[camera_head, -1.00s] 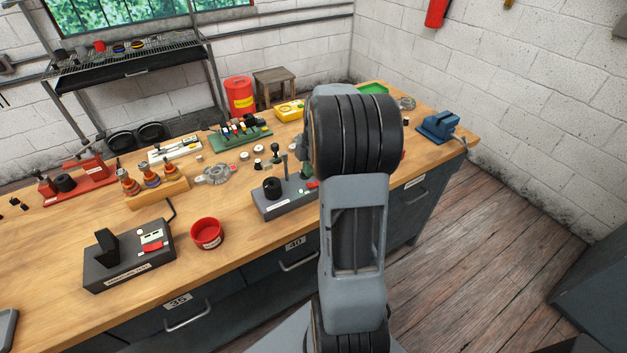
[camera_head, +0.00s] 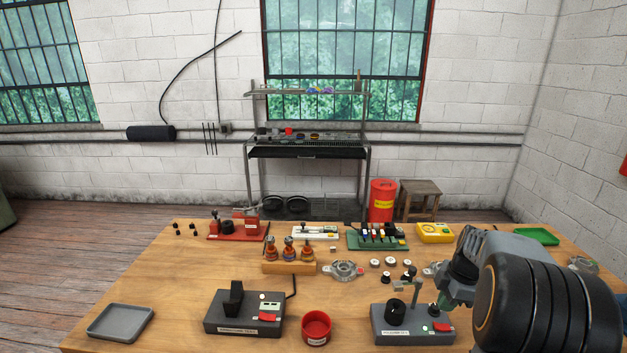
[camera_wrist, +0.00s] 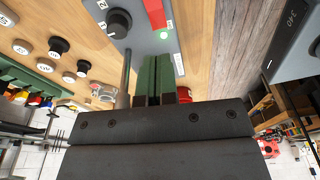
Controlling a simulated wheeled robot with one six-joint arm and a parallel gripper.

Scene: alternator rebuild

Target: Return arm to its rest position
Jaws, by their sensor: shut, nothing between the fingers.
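My arm enters at the right of the head view, its black ribbed joint large at lower right. My gripper's green fingers (camera_wrist: 155,80) lie side by side, shut and empty, in the wrist view. In the head view the gripper (camera_head: 442,306) is partly hidden behind my arm, close to the right end of a grey bench device (camera_head: 412,337) with a black round part and red switch. A grey device with a dark knob, red part and lit green lamp (camera_wrist: 150,30) shows beyond the fingers in the wrist view. I cannot tell whether they touch it.
Several small parts lie mid-bench. The bench's left part is mostly clear. A shelf stands behind.

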